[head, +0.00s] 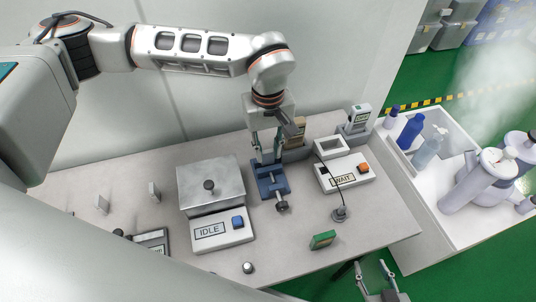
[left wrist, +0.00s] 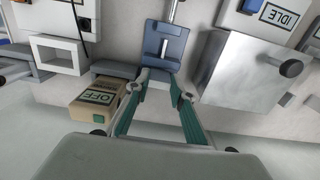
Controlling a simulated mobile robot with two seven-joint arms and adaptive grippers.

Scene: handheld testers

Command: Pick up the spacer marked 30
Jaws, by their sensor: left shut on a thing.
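My left gripper (head: 268,160) is at the back end of a blue clamp-like fixture (head: 274,183) with a screw handle. In the left wrist view, the teal-padded fingers of my left gripper (left wrist: 158,84) close in at the near end of the blue fixture (left wrist: 161,48). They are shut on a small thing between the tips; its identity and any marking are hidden. Two thin light plates, one left (head: 101,204) and one right (head: 154,192), stand on the table; no number can be read on them. My right gripper (head: 376,268) is open and empty beyond the front right table edge.
Left of the fixture are a metal box (head: 210,184) and an IDLE unit (head: 222,232). Right of it is a WAIT unit (head: 347,177). A tan box marked OFF (left wrist: 97,98) stands close beside the left gripper. A green block (head: 322,239) lies near the front edge.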

